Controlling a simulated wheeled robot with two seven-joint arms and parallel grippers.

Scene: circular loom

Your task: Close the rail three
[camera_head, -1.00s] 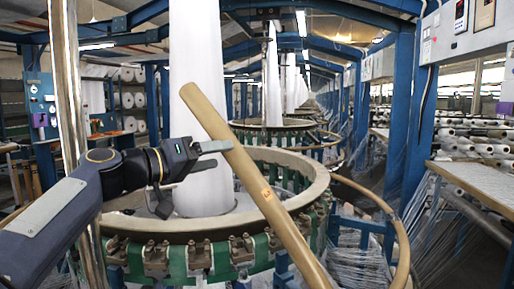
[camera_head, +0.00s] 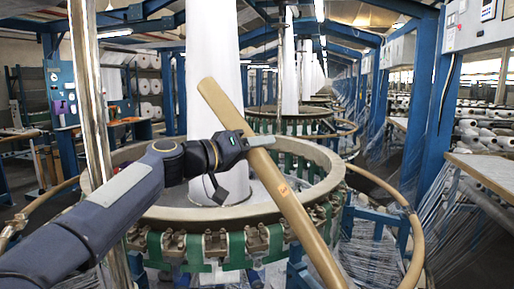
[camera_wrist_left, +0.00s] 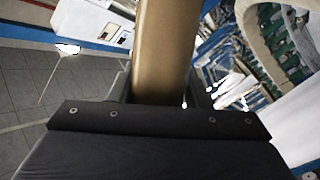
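A tan rail (camera_head: 275,185) stands raised and tilted in front of the loom, its upper end leaning left and its lower end running out of view at the bottom. It fills the upper middle of the left wrist view (camera_wrist_left: 165,50). My left gripper (camera_head: 262,142) is at the rail's upper part, with one finger showing across it. In the wrist view the rail lies between the fingers; whether they press on it is unclear. The loom's round ring (camera_head: 325,190) is behind the rail. My right gripper is not in view.
A curved tan rail (camera_head: 413,235) runs around the loom's right side, and another (camera_head: 50,197) curves at the left. A white fabric column (camera_head: 212,60) rises from the ring. A metal post (camera_head: 88,100) and blue frame posts (camera_head: 440,110) stand nearby.

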